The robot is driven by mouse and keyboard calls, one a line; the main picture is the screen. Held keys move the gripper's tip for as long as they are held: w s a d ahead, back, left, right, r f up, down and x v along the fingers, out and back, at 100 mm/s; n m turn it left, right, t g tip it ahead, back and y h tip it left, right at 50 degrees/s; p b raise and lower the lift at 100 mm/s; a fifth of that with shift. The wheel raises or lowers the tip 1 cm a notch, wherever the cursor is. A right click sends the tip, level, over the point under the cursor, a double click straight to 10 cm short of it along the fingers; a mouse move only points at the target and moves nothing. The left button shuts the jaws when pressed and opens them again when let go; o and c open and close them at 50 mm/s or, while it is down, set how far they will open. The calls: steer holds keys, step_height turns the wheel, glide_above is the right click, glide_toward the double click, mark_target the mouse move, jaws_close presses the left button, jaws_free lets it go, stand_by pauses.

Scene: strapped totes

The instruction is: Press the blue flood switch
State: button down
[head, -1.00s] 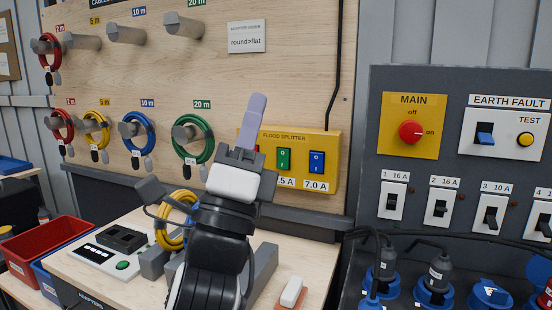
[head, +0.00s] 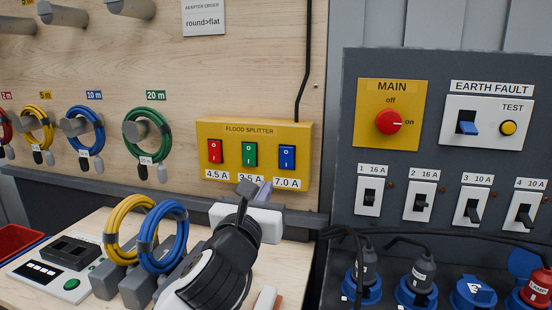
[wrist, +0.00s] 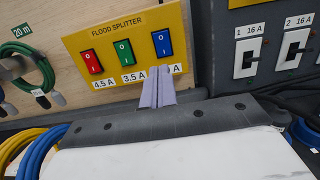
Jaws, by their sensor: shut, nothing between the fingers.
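The yellow flood splitter box (head: 255,133) is on the wooden board, with red (head: 215,151), green (head: 249,154) and blue (head: 287,157) switches in a row. The blue switch is the rightmost, above the 7.0 A label, and also shows in the wrist view (wrist: 162,43). My gripper (head: 264,188) is shut and empty, its pale fingers together just below the box. In the wrist view the fingertips (wrist: 160,70) appear below the blue switch and cover part of its label. They look apart from the switch; the exact gap cannot be told.
A dark panel (head: 348,230) to the right carries the red main knob (head: 388,122), breakers and blue sockets. Yellow (head: 118,225) and blue (head: 165,240) cable coils stand on the bench at left. A black cable (head: 306,70) hangs above the box.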

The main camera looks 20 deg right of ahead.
mark_target(285, 153)
steer(key=p+x, duration=0.5)
steer(key=x, duration=0.8)
steer(key=shift+w+d+r, duration=0.15)
steer(key=shift+r, duration=0.05)
steer(key=shift+w+d, duration=0.15)
steer(key=shift+w, duration=0.15)
steer(key=shift+w+d, duration=0.1)
